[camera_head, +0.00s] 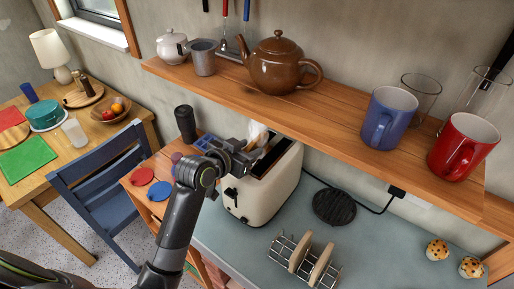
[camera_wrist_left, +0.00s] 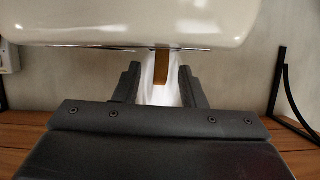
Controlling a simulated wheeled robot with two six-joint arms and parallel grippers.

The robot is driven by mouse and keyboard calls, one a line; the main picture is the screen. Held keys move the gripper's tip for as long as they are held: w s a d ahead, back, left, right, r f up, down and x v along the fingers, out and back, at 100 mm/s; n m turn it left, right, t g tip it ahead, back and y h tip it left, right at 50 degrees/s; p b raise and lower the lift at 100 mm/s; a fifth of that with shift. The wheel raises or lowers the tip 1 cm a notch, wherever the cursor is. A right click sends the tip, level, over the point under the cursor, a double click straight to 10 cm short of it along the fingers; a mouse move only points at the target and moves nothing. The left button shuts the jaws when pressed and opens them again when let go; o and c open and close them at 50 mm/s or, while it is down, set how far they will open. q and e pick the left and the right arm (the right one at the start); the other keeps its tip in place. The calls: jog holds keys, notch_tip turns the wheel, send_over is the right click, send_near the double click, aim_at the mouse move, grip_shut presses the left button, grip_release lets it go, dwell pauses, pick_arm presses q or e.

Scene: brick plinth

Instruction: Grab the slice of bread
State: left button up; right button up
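Two slices of bread stand on edge in a wire toast rack on the grey counter, the left slice (camera_head: 300,252) beside the right slice (camera_head: 321,264). My left gripper (camera_head: 246,153) is well away from them, at the back left of the cream toaster (camera_head: 262,191). In the left wrist view its fingers (camera_wrist_left: 159,72) are apart. A white thing (camera_wrist_left: 160,82) and a narrow brown strip (camera_wrist_left: 162,62) show between or behind them; I cannot tell what they are. The toaster slots are dark and partly hidden. My right gripper is out of view.
A wooden shelf (camera_head: 340,112) overhangs the counter, carrying a brown teapot (camera_head: 281,65), a blue mug (camera_head: 388,118) and a red mug (camera_head: 463,147). A round black trivet (camera_head: 334,207) lies right of the toaster. Two muffins (camera_head: 438,250) sit at the right. Bare counter (camera_head: 385,255) lies between.

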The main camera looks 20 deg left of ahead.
pick_arm(q)
jog(key=shift+x, duration=1.05)
jog(key=shift+c, duration=0.3)
grip_shut()
jog(key=shift+r, duration=0.1)
